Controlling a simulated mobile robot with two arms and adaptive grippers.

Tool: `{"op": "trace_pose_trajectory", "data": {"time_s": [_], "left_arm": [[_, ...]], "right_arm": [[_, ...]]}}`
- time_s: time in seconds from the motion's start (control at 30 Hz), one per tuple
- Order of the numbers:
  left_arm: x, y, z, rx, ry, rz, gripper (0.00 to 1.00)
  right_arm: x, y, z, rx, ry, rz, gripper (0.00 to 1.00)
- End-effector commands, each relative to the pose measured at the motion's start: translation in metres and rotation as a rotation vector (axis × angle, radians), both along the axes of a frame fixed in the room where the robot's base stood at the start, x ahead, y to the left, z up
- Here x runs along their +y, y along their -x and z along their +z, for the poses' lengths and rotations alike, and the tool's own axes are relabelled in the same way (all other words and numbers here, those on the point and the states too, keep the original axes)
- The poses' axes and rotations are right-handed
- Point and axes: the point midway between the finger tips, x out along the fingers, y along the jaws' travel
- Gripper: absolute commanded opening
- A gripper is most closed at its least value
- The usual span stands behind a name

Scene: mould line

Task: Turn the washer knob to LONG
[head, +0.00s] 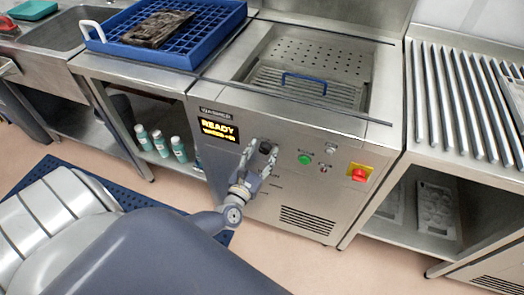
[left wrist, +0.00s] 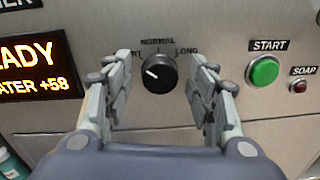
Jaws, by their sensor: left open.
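The black washer knob (left wrist: 160,73) is on the steel front panel. Its white mark points left and slightly up, toward the partly hidden label ending in RT. NORMAL (left wrist: 157,42) is printed above the knob and LONG (left wrist: 187,51) at its upper right. My left gripper (left wrist: 161,66) is open, with one finger on each side of the knob and gaps showing in this view. In the head view my left gripper (head: 259,158) is at the washer front and largely covers the knob. The display (head: 219,130) reads READY. My right gripper is not in view.
The green START button (left wrist: 264,71) and small red SOAP light (left wrist: 299,87) are right of the knob. A red switch on yellow (head: 359,174) is further right. The washer basin (head: 318,75) above has a blue handle. A blue crate (head: 170,40) stands at left.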

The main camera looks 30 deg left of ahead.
Motion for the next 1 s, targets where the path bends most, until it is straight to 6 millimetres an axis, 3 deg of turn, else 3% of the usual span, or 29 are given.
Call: {"op": "trace_pose_trajectory", "data": {"time_s": [0.23, 0.43, 0.77, 1.0], "left_arm": [[0.000, 0.000, -0.001, 0.001, 0.000, 0.000, 0.52], [0.000, 0.000, 0.000, 0.001, 0.000, 0.000, 0.08], [0.000, 0.000, 0.000, 0.005, -0.018, 0.001, 0.08], [0.000, 0.000, 0.000, 0.033, -0.127, 0.002, 0.08]], "right_arm": [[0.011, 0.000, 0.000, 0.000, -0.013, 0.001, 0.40], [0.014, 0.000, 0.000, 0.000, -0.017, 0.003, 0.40], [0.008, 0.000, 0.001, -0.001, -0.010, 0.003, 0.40], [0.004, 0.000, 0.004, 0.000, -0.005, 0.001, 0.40]]}}
